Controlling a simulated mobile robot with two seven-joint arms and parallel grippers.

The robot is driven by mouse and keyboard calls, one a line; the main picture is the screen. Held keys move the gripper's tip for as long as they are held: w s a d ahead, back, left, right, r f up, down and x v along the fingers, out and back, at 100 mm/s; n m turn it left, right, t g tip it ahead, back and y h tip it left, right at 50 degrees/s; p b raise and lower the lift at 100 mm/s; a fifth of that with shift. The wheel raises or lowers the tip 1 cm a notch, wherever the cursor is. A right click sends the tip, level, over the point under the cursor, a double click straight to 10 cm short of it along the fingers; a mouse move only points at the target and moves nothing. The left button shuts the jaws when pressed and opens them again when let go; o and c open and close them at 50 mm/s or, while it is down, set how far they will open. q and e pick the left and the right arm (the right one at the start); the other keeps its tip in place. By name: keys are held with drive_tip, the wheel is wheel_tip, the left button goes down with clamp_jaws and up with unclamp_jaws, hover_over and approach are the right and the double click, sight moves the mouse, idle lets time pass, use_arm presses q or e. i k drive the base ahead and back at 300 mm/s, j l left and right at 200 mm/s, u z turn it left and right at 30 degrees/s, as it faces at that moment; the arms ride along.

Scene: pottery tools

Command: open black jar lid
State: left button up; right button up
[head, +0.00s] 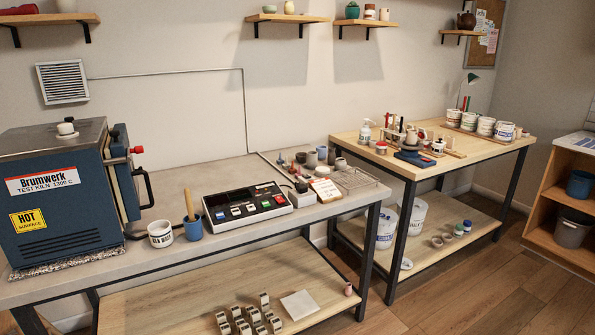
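No black jar with a lid can be told for certain in the head view. A small dark grey pot (322,153) stands among several small pots at the back right of the grey table (180,260); whether it has a lid cannot be told. Neither of my grippers is in view.
A blue test kiln (60,195) marked hot stands at the left of the grey table. A white tub (160,234), a blue cup (193,229) with a wooden handle and a control box (247,207) stand beside it. Wooden floor (480,285) is clear in front of the right table.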

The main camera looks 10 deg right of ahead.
sight(440, 143)
drive_tip(key=i+l+z, duration=0.85)
drive_tip(key=i, duration=0.35)
drive_tip(key=i+l, duration=0.4)
